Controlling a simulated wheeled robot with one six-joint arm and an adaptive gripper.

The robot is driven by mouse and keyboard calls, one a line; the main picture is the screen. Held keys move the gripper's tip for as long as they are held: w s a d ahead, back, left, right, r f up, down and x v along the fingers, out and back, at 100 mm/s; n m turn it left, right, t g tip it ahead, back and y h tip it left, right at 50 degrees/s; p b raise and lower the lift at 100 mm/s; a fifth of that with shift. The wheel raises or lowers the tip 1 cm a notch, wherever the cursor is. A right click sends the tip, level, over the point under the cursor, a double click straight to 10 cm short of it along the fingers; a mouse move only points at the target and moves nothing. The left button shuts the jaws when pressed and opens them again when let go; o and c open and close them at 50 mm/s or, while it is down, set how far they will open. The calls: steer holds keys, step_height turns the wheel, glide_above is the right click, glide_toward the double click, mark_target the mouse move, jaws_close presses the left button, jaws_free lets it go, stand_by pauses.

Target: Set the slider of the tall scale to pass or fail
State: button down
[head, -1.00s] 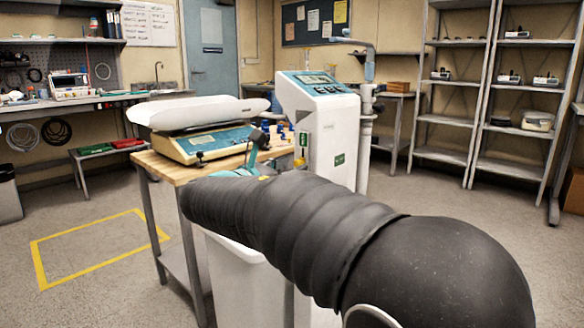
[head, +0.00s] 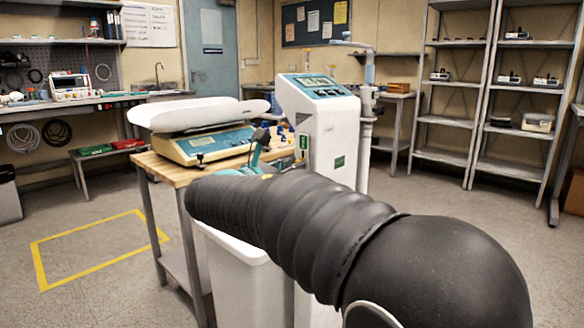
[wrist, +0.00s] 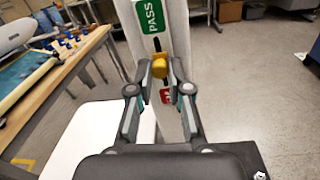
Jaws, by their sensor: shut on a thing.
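The tall scale (head: 335,130) is a white column with a blue-topped display head, standing right of the wooden table in the head view. In the wrist view, a green PASS label (wrist: 150,16) sits on its face above a dark slot. A yellow slider knob (wrist: 159,66) is in the slot, between the PASS label and a partly hidden red label (wrist: 166,96) below. My gripper (wrist: 160,70) is shut on the yellow knob, one fingertip at each side.
A baby scale with a white tray (head: 198,114) stands on the wooden table (head: 172,170), with small blue and yellow items behind it. A white bin (head: 235,270) stands below my arm. Shelves (head: 445,121) line the back right.

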mark_target(303, 149)
step_height(303, 149, up, 3)
steer(key=shift+r+p, duration=0.2)
steer(key=shift+p, duration=0.9)
steer(key=c, duration=1.1)
jaws_free()
steer(key=v, duration=1.2)
